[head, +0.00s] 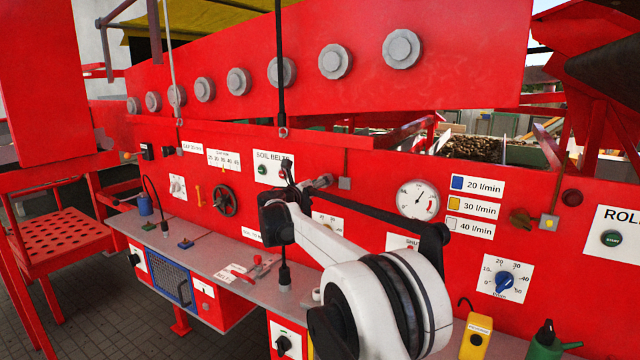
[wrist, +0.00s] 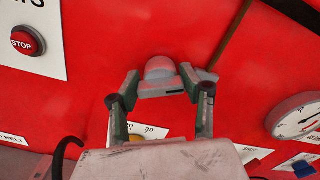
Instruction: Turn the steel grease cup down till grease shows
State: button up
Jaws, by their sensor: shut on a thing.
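The steel grease cup (wrist: 159,70) is on the red panel at the upper middle of the wrist view. It has a pale domed part and a grey body with a dark slot. In the head view the cup (head: 323,181) shows as a small grey piece just right of my gripper (head: 300,187). In the wrist view the two fingers of my gripper (wrist: 160,84) stand on either side of the cup and are shut on it. I see no grease at the cup; its underside is partly hidden.
A red STOP button (wrist: 27,41) is left of the cup in the wrist view, and a round gauge (wrist: 297,117) is at the right. A grey shelf (head: 225,252) below holds red-handled pliers (head: 246,272). A yellow can (head: 476,338) and green oiler (head: 546,343) stand front right.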

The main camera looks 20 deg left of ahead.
jog(key=shift+f+m+b, duration=0.1)
jog(key=shift+m+b, duration=0.25)
jog(key=shift+m, duration=0.05)
jog(key=shift+m+b, duration=0.55)
jog(key=shift+m, duration=0.05)
jog(key=m+b, duration=0.2)
jog(key=m, duration=0.1)
jog(key=shift+d, duration=0.1)
jog(key=m+b, duration=0.2)
jog(key=m, duration=0.4)
jog(key=shift+d+m+b, duration=0.1)
jog(key=shift+m+b, duration=0.2)
jog(key=shift+m, duration=0.1)
jog(key=o, duration=1.2)
jog(key=s, duration=0.4)
jog(key=s+a, duration=0.1)
jog(key=s, duration=0.3)
jog(key=s+a, duration=0.1)
jog(key=s, duration=0.3)
jog(key=shift+a, duration=0.1)
